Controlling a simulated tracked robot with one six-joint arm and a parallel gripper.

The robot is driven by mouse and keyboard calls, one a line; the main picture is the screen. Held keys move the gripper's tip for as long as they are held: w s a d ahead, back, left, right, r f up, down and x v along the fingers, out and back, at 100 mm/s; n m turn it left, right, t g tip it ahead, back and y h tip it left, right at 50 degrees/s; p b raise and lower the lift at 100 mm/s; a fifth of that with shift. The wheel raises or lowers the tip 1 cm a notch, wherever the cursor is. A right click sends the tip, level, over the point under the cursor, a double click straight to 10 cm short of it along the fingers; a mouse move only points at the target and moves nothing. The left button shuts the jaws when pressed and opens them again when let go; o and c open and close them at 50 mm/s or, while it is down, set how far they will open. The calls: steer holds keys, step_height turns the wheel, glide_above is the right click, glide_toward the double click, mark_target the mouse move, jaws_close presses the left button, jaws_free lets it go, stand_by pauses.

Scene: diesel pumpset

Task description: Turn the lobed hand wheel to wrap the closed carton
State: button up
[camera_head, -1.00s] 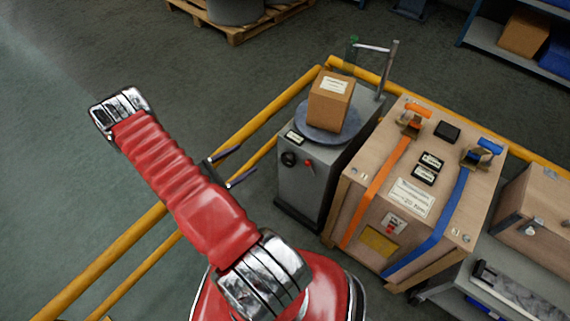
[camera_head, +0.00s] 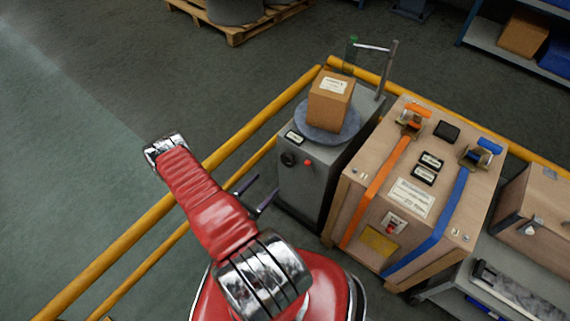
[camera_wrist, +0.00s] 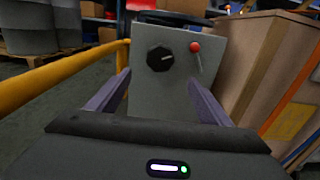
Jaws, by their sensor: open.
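The closed brown carton (camera_head: 330,103) with a white label sits on the round grey turntable (camera_head: 346,133) of a grey cabinet (camera_head: 309,178). The black lobed hand wheel (camera_head: 289,159) is on the cabinet's front panel, left of a red-knobbed lever (camera_head: 308,163). In the wrist view the hand wheel (camera_wrist: 160,59) lies ahead between my fingers, with the red knob (camera_wrist: 195,47) at its right. My gripper (camera_head: 261,190) is open and empty, short of the panel and apart from the wheel. The carton is out of the wrist view.
A yellow rail (camera_head: 140,236) runs along the left and behind the cabinet. A large wooden crate (camera_head: 408,200) with orange and blue straps stands close on the right. A post with an arm (camera_head: 388,68) rises behind the turntable.

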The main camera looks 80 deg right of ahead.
mark_target(286, 162)
steer(key=shift+d, duration=0.1)
steer(key=shift+x, duration=6.85)
steer(key=shift+s, duration=0.1)
steer(key=c, duration=1)
steer(key=shift+m, duration=0.4)
steer(key=m, duration=1.2)
steer(key=shift+r, duration=0.1)
